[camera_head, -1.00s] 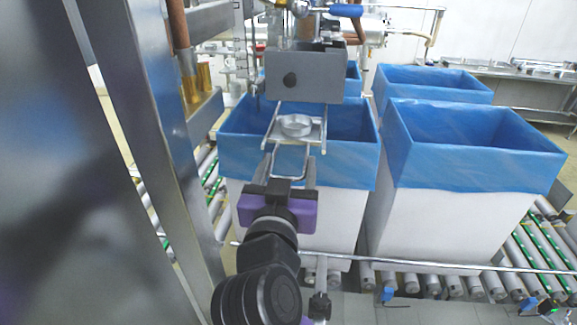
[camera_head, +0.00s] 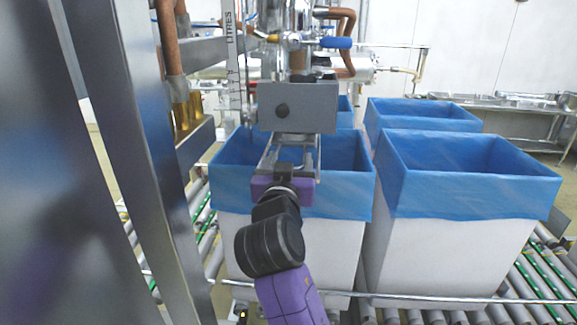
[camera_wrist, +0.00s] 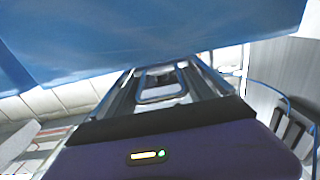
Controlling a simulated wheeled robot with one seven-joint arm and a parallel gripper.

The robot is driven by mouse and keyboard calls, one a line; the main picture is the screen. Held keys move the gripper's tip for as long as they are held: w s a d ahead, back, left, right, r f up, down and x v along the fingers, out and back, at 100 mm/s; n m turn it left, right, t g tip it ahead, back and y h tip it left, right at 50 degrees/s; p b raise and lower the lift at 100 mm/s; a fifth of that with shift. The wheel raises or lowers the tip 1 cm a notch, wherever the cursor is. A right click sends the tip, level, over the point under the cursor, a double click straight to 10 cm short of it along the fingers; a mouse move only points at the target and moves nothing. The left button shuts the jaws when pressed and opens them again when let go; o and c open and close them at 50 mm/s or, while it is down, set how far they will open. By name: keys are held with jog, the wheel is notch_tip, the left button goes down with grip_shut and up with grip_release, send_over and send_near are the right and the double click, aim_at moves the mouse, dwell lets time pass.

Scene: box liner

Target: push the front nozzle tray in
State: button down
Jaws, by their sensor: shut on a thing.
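The front nozzle tray (camera_head: 314,156) is a thin metal frame under the grey nozzle housing (camera_head: 297,108), over the near left blue-lined box. Most of it, including its round dish, is hidden by the housing and my gripper. My gripper (camera_head: 285,168), with its purple body, is at the tray's near end, close below the housing, shut on the tray's wire handle. The grip itself is hard to see. In the wrist view, the metal frame (camera_wrist: 198,78) runs away from the dark front of my gripper.
The near left box (camera_head: 345,180) and near right box (camera_head: 470,160) have blue liners and stand on a roller conveyor. A steel post (camera_head: 125,150) stands close on the left. A rail (camera_head: 450,300) crosses in front. A steel table is at the back right.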

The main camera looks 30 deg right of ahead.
jog(key=c, duration=0.6)
grip_release()
jog(key=shift+s+d, duration=0.1)
jog(key=shift+d, duration=0.05)
jog(key=b+v, duration=0.2)
jog(key=v, duration=0.6)
